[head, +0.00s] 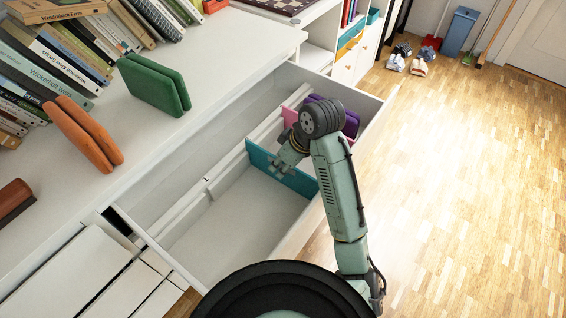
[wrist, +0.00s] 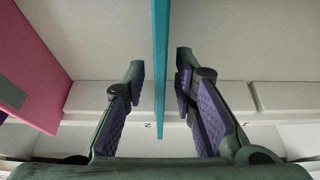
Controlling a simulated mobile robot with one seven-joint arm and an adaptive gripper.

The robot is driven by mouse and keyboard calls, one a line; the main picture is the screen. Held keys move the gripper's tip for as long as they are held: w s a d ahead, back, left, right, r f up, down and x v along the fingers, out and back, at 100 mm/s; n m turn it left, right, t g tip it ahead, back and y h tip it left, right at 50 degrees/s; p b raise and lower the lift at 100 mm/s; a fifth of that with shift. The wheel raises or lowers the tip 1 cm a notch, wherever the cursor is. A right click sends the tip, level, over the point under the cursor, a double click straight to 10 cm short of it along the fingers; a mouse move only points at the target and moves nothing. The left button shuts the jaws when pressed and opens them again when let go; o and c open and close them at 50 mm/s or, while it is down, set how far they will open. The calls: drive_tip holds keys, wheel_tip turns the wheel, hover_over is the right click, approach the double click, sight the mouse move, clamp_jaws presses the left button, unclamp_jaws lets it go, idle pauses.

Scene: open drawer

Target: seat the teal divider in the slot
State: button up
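The teal divider (head: 262,160) stands upright across the open white drawer (head: 215,235) in the head view. In the wrist view the teal divider (wrist: 161,60) shows nearly edge-on between the fingers. My gripper (head: 283,168) is at the divider, down inside the drawer. In the wrist view my gripper (wrist: 160,85) is open, with a finger on each side of the divider and a visible gap on both sides. A pale notched rail (wrist: 85,133) with small marks runs across below the divider's end. The slot itself and the divider's lower edge are hidden, so I cannot tell how deep it sits.
A pink divider (head: 289,115) and purple folded items (head: 351,122) are in the drawer's far part; the pink divider (wrist: 40,75) is left in the wrist view. Green (head: 153,84) and orange (head: 88,134) items stand on the top with books. The drawer's near compartment is empty.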

drive_tip(key=shift+r, duration=0.3)
drive_tip(key=p+v, duration=0.1)
drive_tip(key=v, duration=1)
drive_tip(key=shift+r, duration=0.35)
drive_tip(key=shift+d, duration=0.1)
